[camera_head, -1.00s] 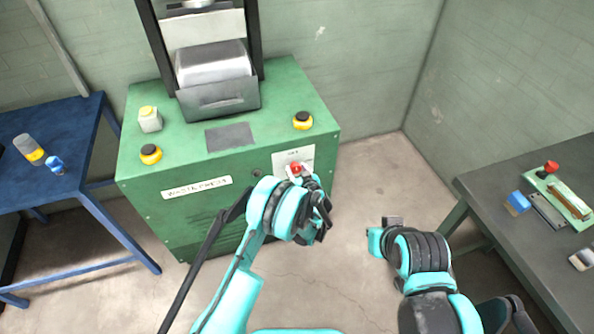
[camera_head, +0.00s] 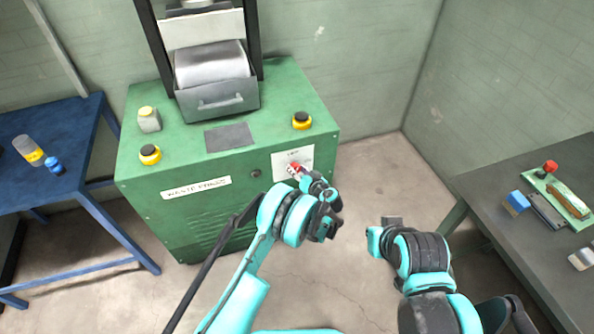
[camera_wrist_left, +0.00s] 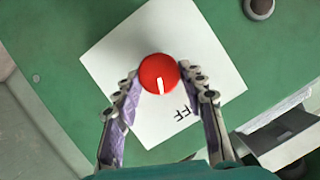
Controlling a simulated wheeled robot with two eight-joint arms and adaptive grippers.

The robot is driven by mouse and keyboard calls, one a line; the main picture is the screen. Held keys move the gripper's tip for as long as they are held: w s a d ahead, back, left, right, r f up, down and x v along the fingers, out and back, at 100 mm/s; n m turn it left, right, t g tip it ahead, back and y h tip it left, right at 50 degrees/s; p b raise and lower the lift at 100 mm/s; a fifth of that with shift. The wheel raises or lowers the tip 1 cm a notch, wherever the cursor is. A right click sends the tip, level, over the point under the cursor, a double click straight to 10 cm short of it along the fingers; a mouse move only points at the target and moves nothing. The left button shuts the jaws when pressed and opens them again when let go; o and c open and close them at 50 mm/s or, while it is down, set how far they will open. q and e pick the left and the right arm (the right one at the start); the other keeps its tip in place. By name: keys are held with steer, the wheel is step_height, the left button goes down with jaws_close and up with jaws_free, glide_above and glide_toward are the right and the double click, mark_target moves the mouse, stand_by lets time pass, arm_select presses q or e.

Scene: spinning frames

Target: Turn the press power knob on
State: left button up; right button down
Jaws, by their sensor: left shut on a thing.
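The red round power knob (camera_head: 294,168) is on a white label plate (camera_head: 305,156) on the front of the green press (camera_head: 190,215). In the left wrist view the knob (camera_wrist_left: 157,70) has a white mark pointing down, toward the letters "FF" on the plate (camera_wrist_left: 215,90); the rest of that word is hidden. My left gripper (camera_wrist_left: 160,76) is shut on the knob, one finger on each side. In the head view my left gripper (camera_head: 304,177) partly covers the knob. My right gripper (camera_head: 391,224) is apart from the press, and its fingers are unclear.
Yellow-and-black buttons (camera_head: 302,120) sit on the press top. A blue table (camera_head: 60,130) stands left with a bottle and a blue item. A dark table (camera_head: 510,235) on the right holds several small items. Bare floor lies between press and right table.

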arm_select(q)
steer(key=shift+d+m+y, duration=0.1)
steer(key=shift+m+y, duration=0.5)
steer(key=shift+m, duration=0.1)
steer(key=o, duration=1.2)
steer(key=shift+c, duration=0.2)
steer(key=v, duration=1.1)
steer(key=shift+s+d, duration=0.25)
steer(key=shift+s, duration=0.1)
